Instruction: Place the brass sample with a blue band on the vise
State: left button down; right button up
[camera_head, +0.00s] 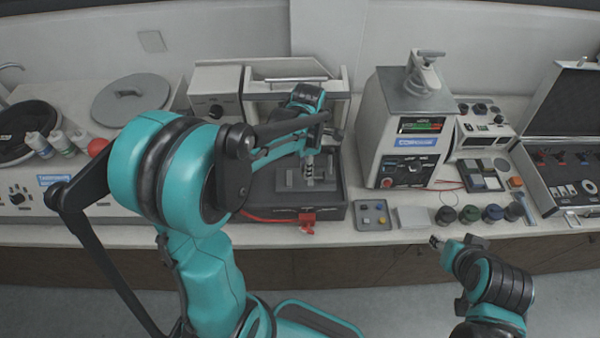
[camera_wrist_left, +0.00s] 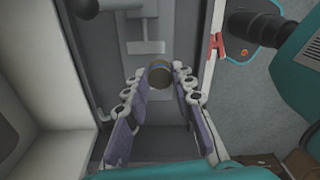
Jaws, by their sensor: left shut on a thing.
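My left gripper (camera_head: 310,168) reaches down into the dark grey tray of the open machine. In the left wrist view its two fingers (camera_wrist_left: 159,84) are shut on a short, round sample (camera_wrist_left: 159,74) with a brownish, brass-like top. I cannot tell whether the sample touches the vise. My right gripper (camera_head: 437,243) is in front of the bench edge, its fingers too small to judge.
The machine's tray wall (camera_head: 330,214) and white frame (camera_head: 340,85) surround my left gripper. A red clip (camera_head: 307,222) hangs at the tray front. A mounting press (camera_head: 405,125), several dark jars (camera_head: 470,213) and an open case (camera_head: 570,175) stand to the right.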

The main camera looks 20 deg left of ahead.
aim_at(300, 179)
pick_arm(q)
jog(key=shift+w+a+f, duration=0.35)
jog(key=shift+a+f, duration=0.1)
jog(key=shift+a, duration=0.15)
jog(key=shift+w+a+f, duration=0.3)
jog(key=shift+a+f, duration=0.1)
jog(key=shift+a, duration=0.15)
jog(key=shift+a+f, duration=0.1)
jog(key=shift+a, duration=0.05)
jog(key=shift+s+f, duration=0.1)
jog(key=shift+f, duration=0.15)
notch_tip(300, 179, down, 4)
jog(key=shift+r+b, duration=0.25)
jog(key=shift+b, duration=0.35)
jog(key=c, duration=1.3)
grip_release()
jog(key=shift+f, duration=0.1)
